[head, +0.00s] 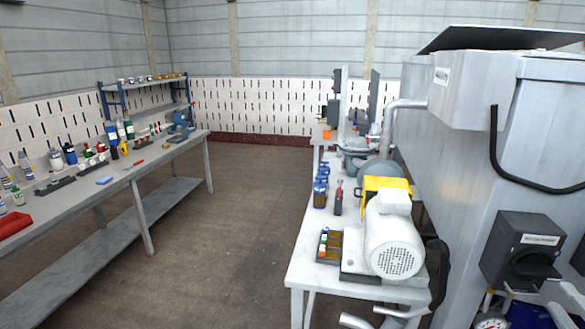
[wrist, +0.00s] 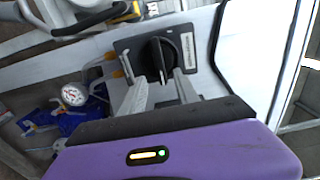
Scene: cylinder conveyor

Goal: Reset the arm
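My gripper (wrist: 160,80) shows in the wrist view as a purple hand with two grey fingers spread apart. Nothing is clearly held between them. The fingers point at a black rotary knob (wrist: 157,55) on a dark switch plate (wrist: 196,60); their tips overlap the knob's lower part in the picture. I cannot tell whether they touch it. In the head view, the dark switch box (head: 510,236) is on the grey machine at right. My gripper (head: 548,278) is at the lower right edge, close to the knob, and mostly cut off by the frame.
The large grey cabinet (head: 448,185) fills the right side. A white bench (head: 310,262) before it bears a motor (head: 392,245). A pressure gauge (wrist: 73,95) is near the switch. A long tool bench (head: 150,175) stands at left. The floor (head: 235,190) between is clear.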

